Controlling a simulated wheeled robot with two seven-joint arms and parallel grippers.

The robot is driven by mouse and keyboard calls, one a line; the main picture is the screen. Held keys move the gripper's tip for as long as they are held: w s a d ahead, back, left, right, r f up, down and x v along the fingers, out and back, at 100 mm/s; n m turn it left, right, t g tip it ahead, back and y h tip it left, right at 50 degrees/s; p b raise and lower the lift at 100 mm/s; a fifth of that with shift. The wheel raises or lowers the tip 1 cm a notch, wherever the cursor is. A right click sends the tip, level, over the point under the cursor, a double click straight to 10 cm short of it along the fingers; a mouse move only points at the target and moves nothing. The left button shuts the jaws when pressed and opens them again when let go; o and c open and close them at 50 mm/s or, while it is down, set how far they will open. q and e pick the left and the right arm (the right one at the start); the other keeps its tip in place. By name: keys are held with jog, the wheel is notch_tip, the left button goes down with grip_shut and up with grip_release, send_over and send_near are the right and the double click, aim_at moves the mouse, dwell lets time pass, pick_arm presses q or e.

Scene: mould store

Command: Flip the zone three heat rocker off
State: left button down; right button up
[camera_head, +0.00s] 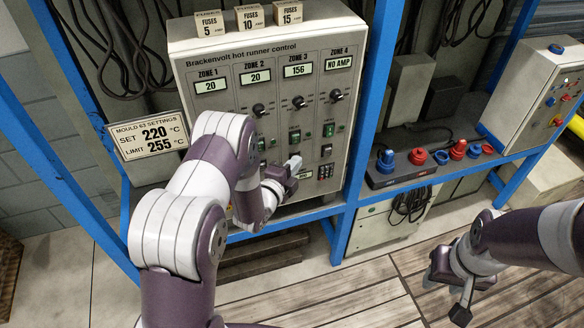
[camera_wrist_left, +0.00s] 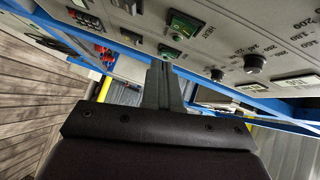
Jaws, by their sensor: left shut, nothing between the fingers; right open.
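The Brackenvolt hot runner control cabinet (camera_head: 235,85) has four zone columns. The zone 3 column shows the display 156 (camera_head: 298,71), a black knob (camera_head: 299,102) and a green rocker (camera_head: 295,135). My left gripper (camera_head: 295,160) is shut and empty, in front of the cabinet just below that rocker. It partly covers the lower part of the column. In the left wrist view, the shut fingers (camera_wrist_left: 160,78) point toward the panel, with green rockers close by, one beside the word HEAT (camera_wrist_left: 186,23). I cannot tell if they touch. My right gripper (camera_head: 462,308) is open above the floor.
Zone 4 reads NO AMP (camera_head: 339,62) and has its own green rocker (camera_head: 329,130) close to the right. Fuse boxes (camera_head: 250,17) stand on top of the cabinet. A blue rack post (camera_head: 368,110) and red and blue connectors (camera_head: 418,157) are to the right.

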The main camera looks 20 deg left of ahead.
pick_arm(q)
jog(key=f+b+v, duration=0.1)
jog(key=b+v, duration=0.1)
jog(key=v, duration=0.6)
jog(key=s+a+f+n+g+y, duration=0.3)
jog(key=s+a+f+n+g, duration=0.1)
jog(key=s+f+n+g, duration=0.55)
jog(key=s+r+n+g, duration=0.5)
jog(key=s+r+n, duration=0.1)
jog(key=s+n, duration=0.15)
jog(key=d+r+n, duration=0.1)
jog(key=d+r, duration=0.3)
jog(key=r, duration=0.4)
jog(key=shift+s+d+r, duration=0.25)
jog(key=shift+s+r, duration=0.05)
jog(key=shift+s, duration=0.05)
pick_arm(e)
jog(key=shift+w+a+f, duration=0.15)
jog(key=shift+w+f, duration=0.2)
jog(key=shift+f, duration=0.3)
jog(key=shift+w+a+f, duration=0.1)
jog(key=shift+w+f, duration=0.2)
jog(key=shift+f, duration=0.35)
